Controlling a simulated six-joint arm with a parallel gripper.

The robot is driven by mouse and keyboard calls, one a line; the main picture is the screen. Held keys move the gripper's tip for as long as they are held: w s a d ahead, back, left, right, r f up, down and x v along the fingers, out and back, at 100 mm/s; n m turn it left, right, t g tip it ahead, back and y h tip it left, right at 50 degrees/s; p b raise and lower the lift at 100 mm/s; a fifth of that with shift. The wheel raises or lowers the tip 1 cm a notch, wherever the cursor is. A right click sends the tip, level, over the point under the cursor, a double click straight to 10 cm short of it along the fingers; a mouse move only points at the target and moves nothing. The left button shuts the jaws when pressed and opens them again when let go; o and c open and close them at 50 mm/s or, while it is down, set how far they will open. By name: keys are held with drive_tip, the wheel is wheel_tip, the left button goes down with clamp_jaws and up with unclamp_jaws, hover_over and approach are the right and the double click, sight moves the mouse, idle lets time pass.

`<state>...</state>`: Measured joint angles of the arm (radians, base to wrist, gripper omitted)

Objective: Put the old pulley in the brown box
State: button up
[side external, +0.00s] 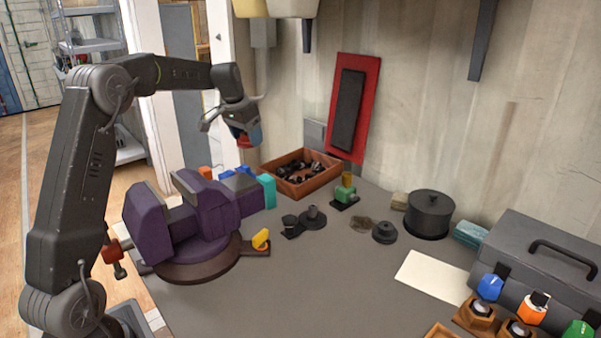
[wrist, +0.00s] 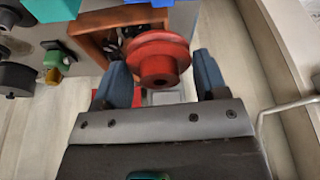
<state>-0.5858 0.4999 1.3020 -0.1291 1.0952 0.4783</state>
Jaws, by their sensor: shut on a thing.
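The old pulley, a red grooved wheel with a hub and a centre hole (wrist: 160,58), is held between the blue fingers of my gripper (wrist: 160,72). In the side view my gripper (side external: 245,130) is in the air above and to the left of the brown box, with a bit of red showing at its fingers. The brown box (side external: 312,186) stands on the bench against the wall, open at the top, with several dark parts inside. In the wrist view the box (wrist: 93,20) lies beyond the pulley, partly hidden by it.
A purple vise (side external: 205,222) stands to the left of the box, with a teal block (side external: 267,190) near it. A green-and-yellow part (side external: 345,193) and dark round parts (side external: 313,217) sit nearby. A red board (side external: 353,105) leans on the wall behind.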

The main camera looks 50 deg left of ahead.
drive_tip(key=shift+s+a, duration=0.15)
drive_tip(key=shift+a, duration=0.35)
drive_tip(key=shift+m, duration=0.4)
hover_over(288, 178)
drive_tip(key=f, duration=0.6)
drive_tip(key=shift+s+f, duration=0.3)
drive_tip(key=shift+f, duration=2.1)
drive_tip(key=shift+f, duration=0.15)
drive_tip(key=o, duration=1.1)
drive_tip(key=shift+c, duration=0.2)
